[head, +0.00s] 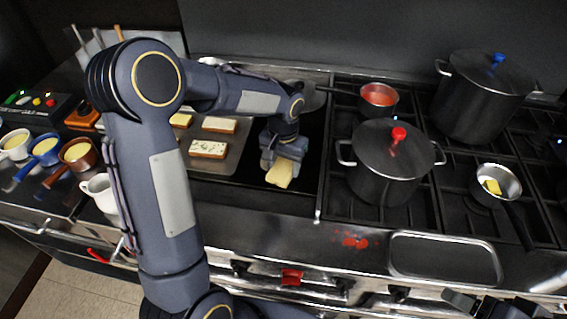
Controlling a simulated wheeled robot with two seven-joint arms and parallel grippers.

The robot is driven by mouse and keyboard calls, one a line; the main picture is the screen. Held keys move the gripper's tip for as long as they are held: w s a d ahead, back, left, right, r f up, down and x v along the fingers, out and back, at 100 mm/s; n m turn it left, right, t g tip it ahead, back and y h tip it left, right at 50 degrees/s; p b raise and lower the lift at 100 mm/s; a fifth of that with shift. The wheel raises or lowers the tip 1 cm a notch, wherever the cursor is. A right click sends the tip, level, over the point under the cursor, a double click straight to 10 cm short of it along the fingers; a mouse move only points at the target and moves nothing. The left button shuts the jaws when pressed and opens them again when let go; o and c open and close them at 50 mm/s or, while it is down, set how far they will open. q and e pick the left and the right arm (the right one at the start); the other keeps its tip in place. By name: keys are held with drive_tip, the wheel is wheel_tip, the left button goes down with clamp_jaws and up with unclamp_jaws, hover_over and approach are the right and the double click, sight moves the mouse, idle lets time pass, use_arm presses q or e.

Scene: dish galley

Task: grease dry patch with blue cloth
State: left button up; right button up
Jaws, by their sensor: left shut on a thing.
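My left gripper (279,162) reaches over the dark griddle plate (305,150) and points down. It is shut on a pale yellow piece (281,174), which looks like a soft folded cloth and hangs at or just above the plate. I cannot tell whether it touches. I see no blue cloth. A dry patch does not stand out on the dark plate; my arm and gripper hide part of it. Dark parts of my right gripper (488,306) show at the bottom right edge, cut off by the frame; its jaws are unclear.
Topped bread slices (208,149) lie on the griddle's left part. A lidded pot with a red knob (391,165) and a bigger pot with a blue knob (484,95) stand right. A small pan (495,186) holds a yellow piece. An empty tray (444,259) lies in front.

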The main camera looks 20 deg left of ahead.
use_arm(q)
drive_tip(key=shift+f+b, duration=0.3)
drive_tip(key=shift+f, duration=0.2)
drive_tip(key=shift+r, duration=0.1)
